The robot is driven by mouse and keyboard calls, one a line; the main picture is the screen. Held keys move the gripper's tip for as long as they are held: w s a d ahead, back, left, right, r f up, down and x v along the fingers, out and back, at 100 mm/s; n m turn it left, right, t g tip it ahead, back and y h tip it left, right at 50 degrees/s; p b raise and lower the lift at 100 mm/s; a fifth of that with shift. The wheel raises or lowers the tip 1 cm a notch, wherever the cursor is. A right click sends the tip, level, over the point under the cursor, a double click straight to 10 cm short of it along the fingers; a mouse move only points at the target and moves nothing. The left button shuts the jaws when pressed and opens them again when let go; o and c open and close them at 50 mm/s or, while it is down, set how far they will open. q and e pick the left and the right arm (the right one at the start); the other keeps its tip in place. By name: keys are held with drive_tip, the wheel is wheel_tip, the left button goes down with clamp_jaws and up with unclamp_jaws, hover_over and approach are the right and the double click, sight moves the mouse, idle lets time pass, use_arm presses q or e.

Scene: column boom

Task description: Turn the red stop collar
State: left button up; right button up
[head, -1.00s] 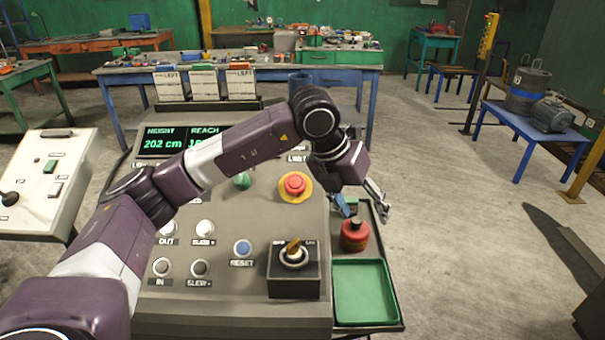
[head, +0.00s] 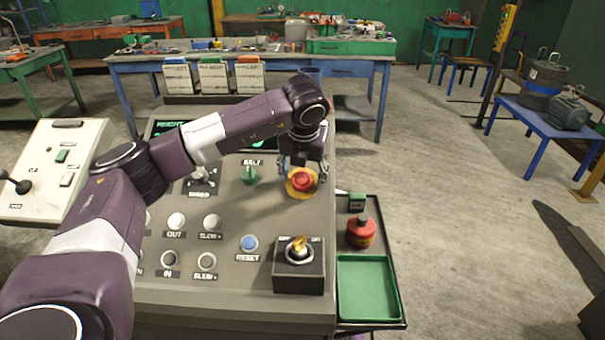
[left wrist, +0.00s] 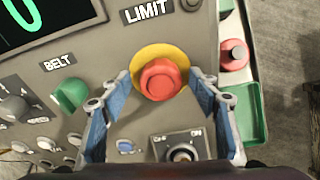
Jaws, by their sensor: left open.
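The red stop collar (head: 303,181) is a round red knob on a yellow disc, on the right part of the grey console. It also shows in the left wrist view (left wrist: 160,79), just below the LIMIT label. Contact cannot be told. The right gripper is not in view.
A key switch box (head: 298,264) stands below the collar, and a green BELT knob (head: 250,175) is to its left. A side shelf at right holds a red can-like object (head: 361,231) and a green tray (head: 367,287). The floor farther right is mostly open.

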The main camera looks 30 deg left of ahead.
use_arm(q)
drive_tip(key=shift+c, duration=0.2)
drive_tip(key=c, duration=1.1)
drive_tip(key=shift+f+m+b, duration=0.1)
drive_tip(key=shift+m+b, duration=0.5)
drive_tip(key=shift+m, duration=0.4)
drive_tip(key=m+b, duration=0.1)
drive_tip(key=m, duration=0.2)
drive_tip(key=shift+d+y, duration=0.15)
drive_tip(key=shift+y, duration=0.15)
drive_tip(key=shift+d+m+y+b, duration=0.1)
drive_tip(key=shift+m+y+b, duration=0.4)
drive_tip(key=shift+m, duration=1.8)
drive_tip(key=shift+s, duration=0.1)
